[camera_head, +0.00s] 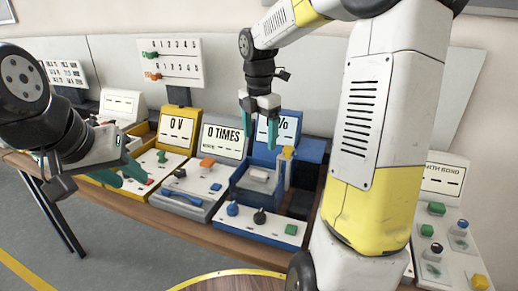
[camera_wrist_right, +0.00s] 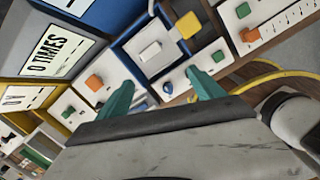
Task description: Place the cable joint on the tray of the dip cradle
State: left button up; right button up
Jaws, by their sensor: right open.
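A blue station (camera_head: 262,212) stands in the middle of the bench, with a blue-framed bay. A small pale block (camera_head: 259,175) sits in that bay and also shows in the right wrist view (camera_wrist_right: 150,51). I cannot tell whether this block is the cable joint or the cradle's tray. My right gripper (camera_head: 259,122) is open and empty, pointing down above the blue station; its two teal fingers also show in the right wrist view (camera_wrist_right: 160,95). My left gripper (camera_head: 128,174) is over the yellow station at the left; its jaw opening is unclear.
A grey station (camera_head: 190,190) reading "0 TIMES" and a yellow station (camera_head: 155,170) reading "0 V" stand left of the blue one. A yellow part (camera_head: 288,152) rises beside the bay. Knobs line the blue station's front. My right arm hides the bench to its right.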

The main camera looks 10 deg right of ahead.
jog(key=s+r+m+t+y, duration=0.1)
jog(key=s+r+m+t, duration=0.1)
jog(key=s+m, duration=0.8)
jog(key=s+a+r+m+t+y, duration=0.1)
jog(key=s+r+m+t, duration=0.2)
jog(key=s+m, duration=0.7)
jog(key=m, duration=0.3)
jog(key=shift+a+m+y, duration=0.2)
jog(key=shift+m+y, duration=0.1)
jog(key=shift+m, duration=0.1)
jog(key=shift+s+d, duration=0.15)
